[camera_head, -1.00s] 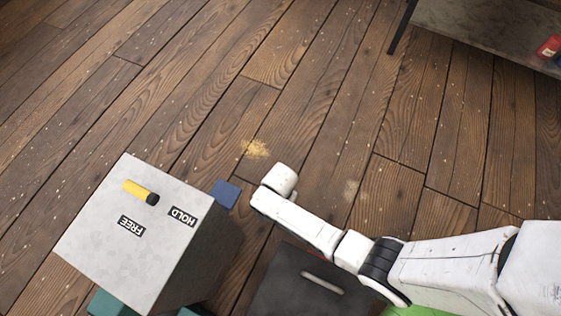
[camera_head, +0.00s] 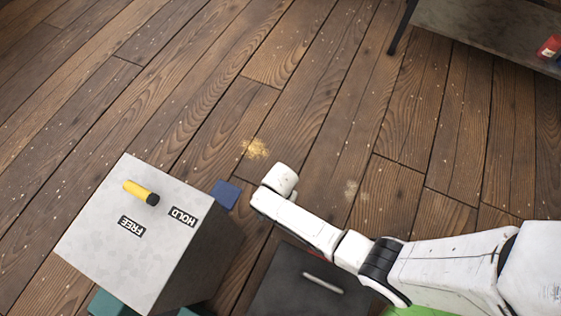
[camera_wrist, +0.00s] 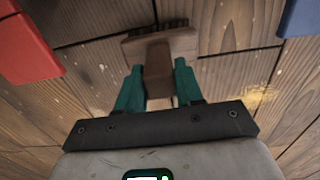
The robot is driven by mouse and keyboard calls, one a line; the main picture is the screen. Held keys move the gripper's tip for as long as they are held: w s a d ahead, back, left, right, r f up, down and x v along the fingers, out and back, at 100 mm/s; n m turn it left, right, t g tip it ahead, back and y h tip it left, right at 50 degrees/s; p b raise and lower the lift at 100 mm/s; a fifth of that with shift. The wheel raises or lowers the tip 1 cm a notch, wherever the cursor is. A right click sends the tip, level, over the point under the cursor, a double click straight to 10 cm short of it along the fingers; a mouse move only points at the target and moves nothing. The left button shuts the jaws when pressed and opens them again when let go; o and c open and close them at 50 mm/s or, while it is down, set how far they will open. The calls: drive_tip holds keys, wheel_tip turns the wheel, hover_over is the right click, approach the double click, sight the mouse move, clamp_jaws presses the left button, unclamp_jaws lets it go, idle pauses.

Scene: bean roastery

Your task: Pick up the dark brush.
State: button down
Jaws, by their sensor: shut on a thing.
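The brush (camera_wrist: 158,46) shows in the wrist view as a brown block with a row of dark bristles along its far edge. My gripper (camera_wrist: 158,72) has its two teal fingers on either side of the brush's narrower part, shut on it. The fingers partly cover the lower end of the brush. Behind it is the plank floor; I cannot tell whether the brush touches it. In the head view my white arm reaches in from the right, and the fingers and brush are hidden below its end.
A grey box (camera_head: 120,245) with a yellow lever (camera_head: 140,191) and labels HOLD and FREE stands at left. A blue pad (camera_head: 225,194) lies beside it. A dark panel (camera_head: 300,300) with a grey handle is below my arm. A red thing (camera_wrist: 28,50) shows in the wrist view.

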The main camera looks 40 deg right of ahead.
drive_tip(key=shift+r, duration=0.1)
drive_tip(key=shift+r+p, duration=0.4)
drive_tip(key=shift+r, duration=0.1)
wheel_tip(320, 180, up, 2)
drive_tip(key=shift+r+p, duration=0.15)
drive_tip(key=shift+p, duration=0.6)
drive_tip(key=s+d+r+p, duration=0.1)
drive_tip(key=s+r+p, duration=0.7)
drive_tip(key=s, duration=0.6)
drive_tip(key=shift+d+r+p, duration=0.4)
drive_tip(key=shift+r, duration=0.35)
